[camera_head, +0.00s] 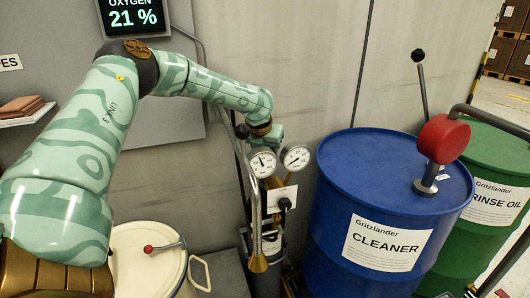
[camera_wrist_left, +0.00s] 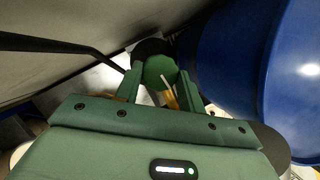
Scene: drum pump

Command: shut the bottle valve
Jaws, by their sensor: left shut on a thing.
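In the left wrist view, a round green knob (camera_wrist_left: 159,71), which looks like the bottle valve, sits between the two fingers of my left gripper (camera_wrist_left: 158,88). The gripper is shut on it. In the head view my left arm reaches over to the wall side and ends just above two white gauges (camera_head: 263,162). The valve and fingertips cannot be made out there. The grey bottle (camera_head: 267,279) stands below the gauges, partly hidden by a lance and hose. My right gripper is in neither view.
A cream lidded bin (camera_head: 145,270) stands at lower left. The wall is close behind.

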